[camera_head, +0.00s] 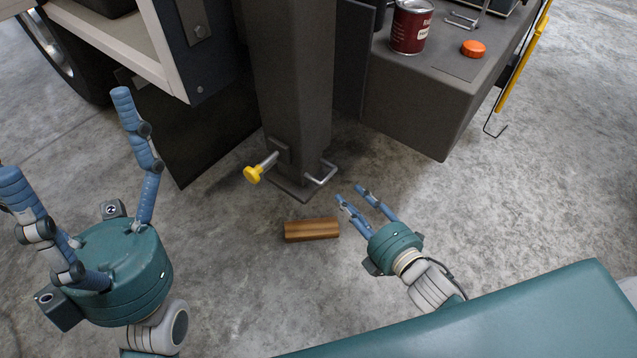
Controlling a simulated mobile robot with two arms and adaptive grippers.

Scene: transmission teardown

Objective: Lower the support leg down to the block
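The support leg (292,75) is a dark grey square column in the upper middle. A yellow-knobbed pin (253,174) and a bent metal handle (322,176) stick out near its foot. A wooden block (312,230) lies on the concrete floor, in front of the foot in the picture. The gap between foot and floor is hard to judge. My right gripper (354,194) is open and empty, to the right of the block and below the handle, touching neither. My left gripper (62,130) is open and empty at the left, fingers spread wide.
A grey step box (420,105) at the upper right bears a red can (411,27) and an orange cap (473,49). A yellow-handled rod (524,60) hangs at its right side. A dark flap (205,140) and a wheel (60,50) are at the left. The floor on the right is clear.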

